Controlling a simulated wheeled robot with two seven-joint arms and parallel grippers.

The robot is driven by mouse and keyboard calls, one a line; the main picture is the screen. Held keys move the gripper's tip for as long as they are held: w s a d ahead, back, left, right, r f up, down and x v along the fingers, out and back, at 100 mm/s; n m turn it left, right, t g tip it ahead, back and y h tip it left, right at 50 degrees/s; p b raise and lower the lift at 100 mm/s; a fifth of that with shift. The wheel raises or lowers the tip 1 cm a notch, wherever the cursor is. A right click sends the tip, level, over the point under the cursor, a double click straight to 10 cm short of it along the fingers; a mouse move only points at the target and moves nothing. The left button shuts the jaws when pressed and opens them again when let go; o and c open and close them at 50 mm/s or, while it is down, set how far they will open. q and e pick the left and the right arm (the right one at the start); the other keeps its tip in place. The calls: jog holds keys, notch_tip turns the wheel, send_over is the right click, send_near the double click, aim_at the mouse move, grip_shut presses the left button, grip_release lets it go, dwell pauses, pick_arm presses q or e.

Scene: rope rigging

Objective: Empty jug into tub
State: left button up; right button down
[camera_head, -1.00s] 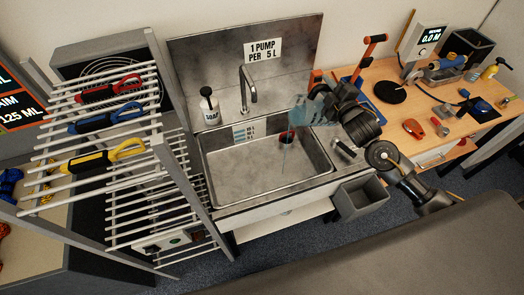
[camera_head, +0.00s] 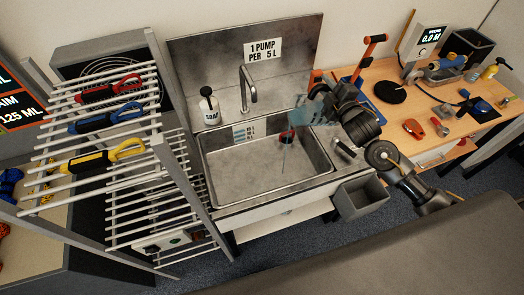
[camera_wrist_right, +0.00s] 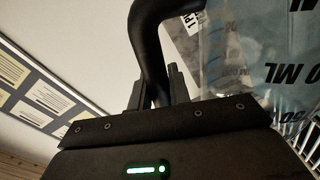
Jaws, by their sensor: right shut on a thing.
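A clear bluish jug (camera_head: 312,111) is tilted over the right side of the steel tub (camera_head: 232,200), a sink basin. A thin stream (camera_head: 284,158) runs down from it into the tub. My right gripper (camera_head: 338,94) is at the jug's right side. In the right wrist view my right gripper (camera_wrist_right: 158,92) is shut on the jug's black handle (camera_wrist_right: 150,45), and the jug's clear wall (camera_wrist_right: 255,60) with printed ML marks shows at right. How much liquid is left inside I cannot tell. My left gripper is not in view.
A soap bottle (camera_head: 209,108) and a tap (camera_head: 247,88) stand behind the tub. A small red and dark thing (camera_head: 288,134) is at its far right wall. A grey bin (camera_head: 360,198) hangs at the front right. A rack (camera_head: 110,130) with colored carabiners stands left.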

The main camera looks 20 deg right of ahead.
jog(key=shift+a+r, duration=0.1)
jog(key=shift+r, duration=0.1)
jog(key=shift+a+r+n, duration=0.9)
jog(key=shift+a+n, duration=0.3)
dwell(0.8)
jog(key=shift+s+a+r+n, duration=0.1)
jog(key=shift+a+r+n, duration=0.15)
jog(key=shift+a+n, duration=0.25)
jog(key=shift+a+r+n, duration=0.2)
jog(key=shift+a+n, duration=0.05)
jog(key=shift+a, duration=0.2)
jog(key=shift+a+r+n, duration=0.2)
jog(key=shift+a+n, duration=0.05)
jog(key=shift+a, duration=0.3)
dwell(0.4)
